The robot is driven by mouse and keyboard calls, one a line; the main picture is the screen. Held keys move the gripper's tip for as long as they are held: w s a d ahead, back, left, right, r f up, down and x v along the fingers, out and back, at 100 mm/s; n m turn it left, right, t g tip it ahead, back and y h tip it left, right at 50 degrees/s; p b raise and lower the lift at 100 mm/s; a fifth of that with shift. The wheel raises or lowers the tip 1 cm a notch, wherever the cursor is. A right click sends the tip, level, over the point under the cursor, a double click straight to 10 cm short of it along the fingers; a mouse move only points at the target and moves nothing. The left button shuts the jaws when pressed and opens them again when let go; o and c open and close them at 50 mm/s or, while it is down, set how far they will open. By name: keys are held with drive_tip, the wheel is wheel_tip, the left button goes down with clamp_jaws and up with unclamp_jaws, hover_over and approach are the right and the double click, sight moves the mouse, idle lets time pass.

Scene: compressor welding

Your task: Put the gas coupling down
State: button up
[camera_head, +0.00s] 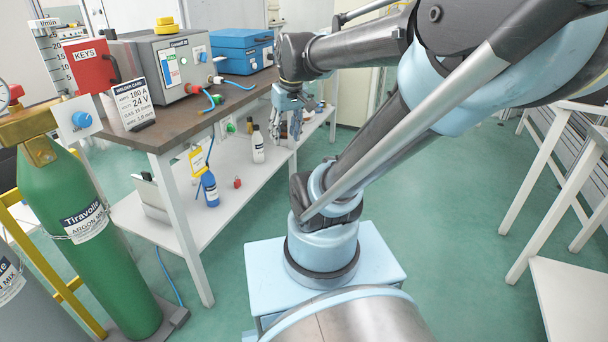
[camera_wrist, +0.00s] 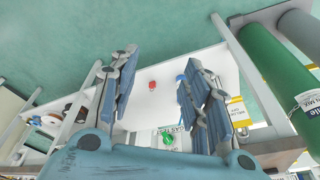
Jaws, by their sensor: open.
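My gripper (camera_head: 287,136) hangs beside the right side of the workbench, its fingers pointing down. In the wrist view its two fingers (camera_wrist: 160,60) are spread wide apart, with nothing held between them. A small red part (camera_head: 237,183) rests on the white lower shelf (camera_head: 222,222); it may be the gas coupling, but it is too small to be sure. It also shows in the wrist view (camera_wrist: 152,86), seen in the gap between the fingers and apart from them. A green round part (camera_head: 230,126) sits further back under the bench top.
A blue bottle (camera_head: 210,189) and a white bottle (camera_head: 258,147) stand on the lower shelf. A yellow tag (camera_head: 197,161) hangs near the blue bottle. The bench top (camera_head: 165,133) carries the welder (camera_head: 172,65). A green gas cylinder (camera_head: 85,225) stands at left.

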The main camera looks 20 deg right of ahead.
drive_tip(key=s+d+f+m, duration=0.2)
drive_tip(key=s+d+f, duration=0.1)
drive_tip(key=s+f, duration=0.6)
drive_tip(key=shift+s+d+f+m+h, duration=0.25)
drive_tip(key=shift+f+m+h, duration=0.05)
drive_tip(key=shift+m+h, duration=0.1)
idle(0.6)
